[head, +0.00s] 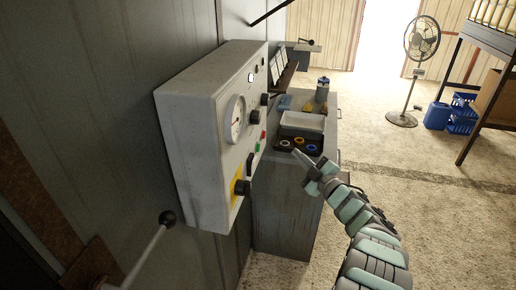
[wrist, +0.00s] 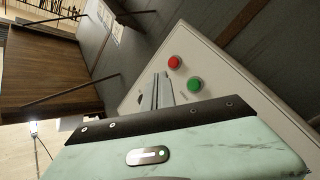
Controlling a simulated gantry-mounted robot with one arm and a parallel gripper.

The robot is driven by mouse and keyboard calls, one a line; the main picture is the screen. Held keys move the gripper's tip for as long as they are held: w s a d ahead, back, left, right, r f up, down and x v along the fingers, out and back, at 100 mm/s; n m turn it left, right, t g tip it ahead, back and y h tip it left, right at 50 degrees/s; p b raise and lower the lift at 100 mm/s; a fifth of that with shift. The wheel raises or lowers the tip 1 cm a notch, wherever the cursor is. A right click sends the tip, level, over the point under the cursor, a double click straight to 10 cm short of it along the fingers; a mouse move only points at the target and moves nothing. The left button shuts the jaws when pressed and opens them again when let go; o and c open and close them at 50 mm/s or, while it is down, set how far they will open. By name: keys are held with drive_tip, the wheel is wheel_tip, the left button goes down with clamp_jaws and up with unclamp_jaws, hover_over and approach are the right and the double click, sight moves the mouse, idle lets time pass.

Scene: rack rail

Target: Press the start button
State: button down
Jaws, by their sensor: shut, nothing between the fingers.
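A light grey control box (head: 190,125) is mounted on the wall in the head view. On its front face are a small green button (head: 257,147) and a red button (head: 263,135). The wrist view shows the green button (wrist: 194,84) and the red button (wrist: 174,62) close together on the pale panel (wrist: 208,60). No label on them is readable. My gripper (head: 298,155) is to the right of the panel face, apart from it. Its fingers (wrist: 157,91) are shut and empty, appearing left of the green button in the wrist view.
The box also carries a round gauge (head: 235,118), black knobs and a yellow-backed switch (head: 241,187). A grey cabinet (head: 283,205) with a tray stands behind my gripper.

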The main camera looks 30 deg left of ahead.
sight(258, 148)
drive_tip(key=shift+a, duration=0.1)
drive_tip(key=s+a+p, duration=0.1)
drive_tip(key=a+p, duration=0.4)
drive_tip(key=a, duration=0.3)
drive_tip(key=shift+s+a, duration=0.25)
drive_tip(key=shift+s, duration=0.15)
idle(1.7)
drive_tip(key=shift+s+a+p, duration=0.1)
drive_tip(key=shift+a+p, duration=0.25)
drive_tip(key=shift+a, duration=0.05)
drive_tip(key=shift+s+a, duration=0.1)
drive_tip(key=shift+a, duration=0.35)
idle(0.8)
drive_tip(key=shift+d, duration=0.1)
drive_tip(key=shift+w+d+b, duration=0.2)
drive_tip(key=shift+d+b, duration=0.15)
drive_tip(key=shift+d, duration=0.35)
